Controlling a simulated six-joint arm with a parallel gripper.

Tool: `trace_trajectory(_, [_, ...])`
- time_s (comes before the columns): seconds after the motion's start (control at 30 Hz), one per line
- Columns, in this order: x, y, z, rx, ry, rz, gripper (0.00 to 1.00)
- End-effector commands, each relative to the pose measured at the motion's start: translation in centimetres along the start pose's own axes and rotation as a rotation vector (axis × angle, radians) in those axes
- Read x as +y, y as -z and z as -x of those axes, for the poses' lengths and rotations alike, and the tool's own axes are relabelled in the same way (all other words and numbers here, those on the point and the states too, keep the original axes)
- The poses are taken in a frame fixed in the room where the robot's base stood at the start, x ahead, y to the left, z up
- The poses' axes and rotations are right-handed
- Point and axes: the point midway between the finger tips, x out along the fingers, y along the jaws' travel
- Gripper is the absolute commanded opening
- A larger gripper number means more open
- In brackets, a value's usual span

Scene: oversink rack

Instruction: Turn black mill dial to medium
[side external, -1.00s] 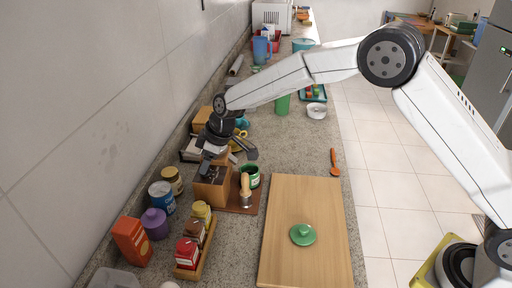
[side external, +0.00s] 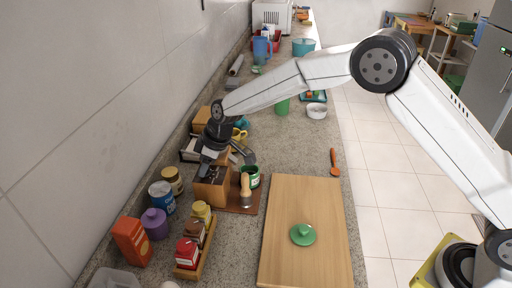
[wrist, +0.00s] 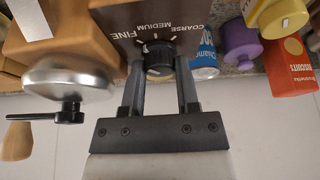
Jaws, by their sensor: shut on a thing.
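The black mill dial (wrist: 159,57) sits on the brown mill face, which is marked COARSE, MEDIUM and FINE, in the wrist view. The lettering appears upside down. In the side external view my gripper (side external: 206,166) is over the back of the wooden mill (side external: 211,193), and the dial is hidden. A silver dome with a black crank (wrist: 70,90) is at left in the wrist view.
A blue-labelled can (side external: 161,198), purple jar (side external: 154,224) and orange box (side external: 132,242) stand near the wall. A spice tray (side external: 204,252) is in front of the mill. A cutting board (side external: 305,200) with a green lid (side external: 302,235) lies to the right.

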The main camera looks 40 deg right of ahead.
Motion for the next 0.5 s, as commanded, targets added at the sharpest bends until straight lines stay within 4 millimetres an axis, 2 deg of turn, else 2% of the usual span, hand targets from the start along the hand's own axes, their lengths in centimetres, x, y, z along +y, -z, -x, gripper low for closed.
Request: trace_trajectory(0.5, [-0.05, 0.03, 0.08, 0.000, -0.059, -0.143, 0.00])
